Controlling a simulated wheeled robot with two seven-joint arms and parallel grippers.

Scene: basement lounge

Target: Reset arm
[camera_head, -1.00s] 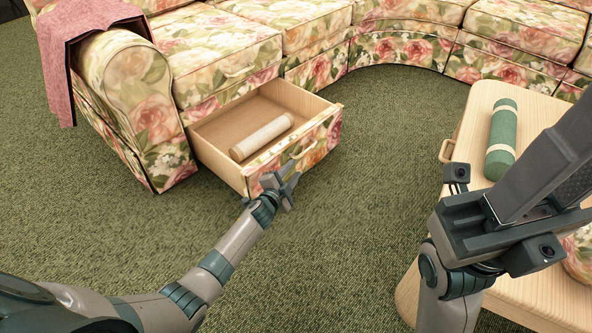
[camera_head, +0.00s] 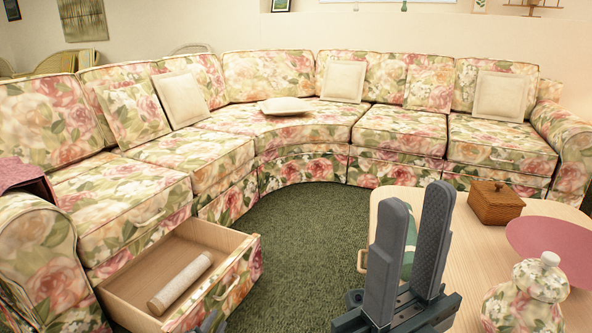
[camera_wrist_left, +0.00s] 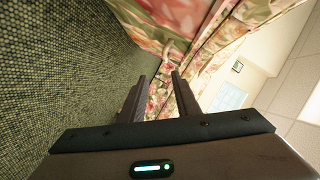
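My left gripper (camera_wrist_left: 158,98) is open and empty in the left wrist view, its two fingers apart with floral fabric beyond them. In the head view only a small dark part of it shows at the bottom, by the front of the open sofa drawer (camera_head: 232,290). My right gripper (camera_head: 411,225) stands upright over the wooden table (camera_head: 465,245), its two fingers apart with a narrow gap. I see nothing held between them. A beige roll (camera_head: 180,282) lies in the drawer. A green roll (camera_head: 411,250) on the table is mostly hidden behind the right fingers.
A curved floral sofa (camera_head: 270,150) with cushions runs around the back. The table carries a woven box (camera_head: 495,203), a floral jar (camera_head: 525,300) and a pink mat (camera_head: 560,245). Green carpet (camera_head: 310,240) is clear between drawer and table.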

